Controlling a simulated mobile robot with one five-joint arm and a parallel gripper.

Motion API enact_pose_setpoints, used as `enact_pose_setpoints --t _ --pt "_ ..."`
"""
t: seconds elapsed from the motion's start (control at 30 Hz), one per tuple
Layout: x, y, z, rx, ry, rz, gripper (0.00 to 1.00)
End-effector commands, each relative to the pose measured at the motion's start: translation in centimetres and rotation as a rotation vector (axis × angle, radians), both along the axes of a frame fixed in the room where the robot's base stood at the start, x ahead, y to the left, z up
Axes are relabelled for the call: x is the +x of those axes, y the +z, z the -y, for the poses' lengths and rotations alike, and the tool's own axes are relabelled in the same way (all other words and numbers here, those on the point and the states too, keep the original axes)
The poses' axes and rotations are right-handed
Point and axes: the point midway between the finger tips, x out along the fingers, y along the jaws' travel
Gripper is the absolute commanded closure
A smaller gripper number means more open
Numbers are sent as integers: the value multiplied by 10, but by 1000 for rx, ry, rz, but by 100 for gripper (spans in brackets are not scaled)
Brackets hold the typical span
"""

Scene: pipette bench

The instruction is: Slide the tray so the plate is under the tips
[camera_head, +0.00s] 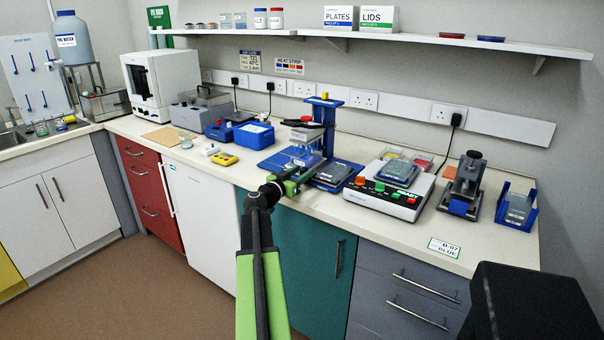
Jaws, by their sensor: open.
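A blue pipette stand (331,115) stands on the bench, with a dark and grey pipetting head and pale tips (303,152) hanging at its front. A blue tray (272,161) extends low at the foot of the stand. A grey plate (340,170) sits at the tray's right part, to the right of the tips. My gripper (304,179) is open at the front of the tray, just left of the plate. My green arm comes up from below. Whether the fingers touch the tray or plate is too small to tell.
To the right are a white device (388,197) with coloured buttons, a dark press-like device (463,185) and a blue rack (516,205).

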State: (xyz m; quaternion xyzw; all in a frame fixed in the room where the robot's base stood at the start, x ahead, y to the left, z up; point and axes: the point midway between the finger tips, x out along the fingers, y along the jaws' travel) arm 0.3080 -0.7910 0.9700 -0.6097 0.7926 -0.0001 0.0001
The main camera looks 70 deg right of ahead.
Motion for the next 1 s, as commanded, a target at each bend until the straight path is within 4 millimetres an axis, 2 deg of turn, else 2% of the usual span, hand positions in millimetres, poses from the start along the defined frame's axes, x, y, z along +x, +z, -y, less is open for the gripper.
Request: enact_pose_setpoints --t 0.03,0.13,0.43,0.77,1.0 --pt "-1 0 8 0 0 0 58" --pt "-4 0 14 0 -1 0 58" --pt "-4 0 16 0 0 0 58" --pt "-3 0 15 0 1 0 100" --pt "-3 0 15 0 2 0 100"
